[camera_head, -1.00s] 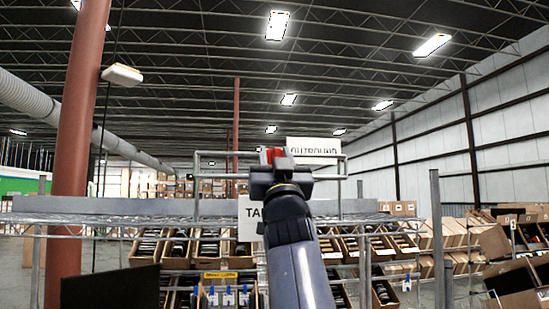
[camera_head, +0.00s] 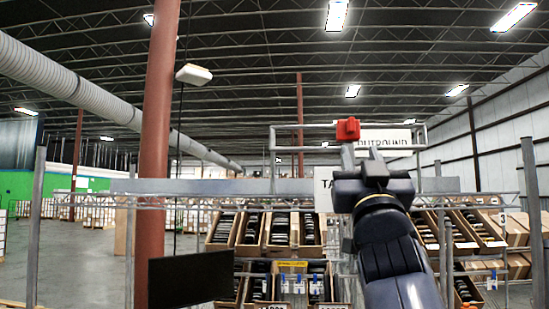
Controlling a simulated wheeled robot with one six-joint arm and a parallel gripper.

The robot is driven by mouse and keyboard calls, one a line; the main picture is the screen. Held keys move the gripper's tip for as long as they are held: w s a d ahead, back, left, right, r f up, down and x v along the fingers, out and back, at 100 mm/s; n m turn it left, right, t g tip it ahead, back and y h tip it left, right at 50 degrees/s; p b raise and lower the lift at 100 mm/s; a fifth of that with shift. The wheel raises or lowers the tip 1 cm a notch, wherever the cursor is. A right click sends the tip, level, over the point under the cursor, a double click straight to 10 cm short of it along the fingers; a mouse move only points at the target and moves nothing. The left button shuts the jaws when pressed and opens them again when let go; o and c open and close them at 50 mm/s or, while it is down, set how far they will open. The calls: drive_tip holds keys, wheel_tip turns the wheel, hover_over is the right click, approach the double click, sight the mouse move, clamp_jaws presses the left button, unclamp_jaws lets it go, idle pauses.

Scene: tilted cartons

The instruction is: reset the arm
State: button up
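My gripper (camera_head: 362,158) is raised in front of the racks, right of the middle, at the end of my dark grey arm, and points up and away from the camera. I see its dark body mostly from behind. A light grey upright piece shows at its left, but I cannot tell if it is a finger. A red block (camera_head: 347,129) shows just above this piece, in line with the top bar of the metal frame. I cannot tell whether the block touches the gripper or stands behind it. The gap between the fingertips is not clear.
Racks of tilted cartons (camera_head: 279,229) stand ahead behind a grey rail (camera_head: 220,187) with upright posts. A dark panel (camera_head: 191,278) is at the lower left, near a red-brown column (camera_head: 158,150). Open floor (camera_head: 85,265) shows at left.

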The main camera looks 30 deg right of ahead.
sight(354, 124)
drive_tip(key=shift+r, duration=0.1)
drive_tip(key=p+x, duration=0.5)
drive_tip(key=x, duration=0.6)
drive_tip(key=shift+p, duration=0.3)
drive_tip(key=shift+s+d, duration=0.5)
drive_tip(key=shift+d, duration=0.1)
drive_tip(key=shift+w+a, duration=0.2)
drive_tip(key=shift+a, duration=0.1)
drive_tip(key=shift+s, duration=0.1)
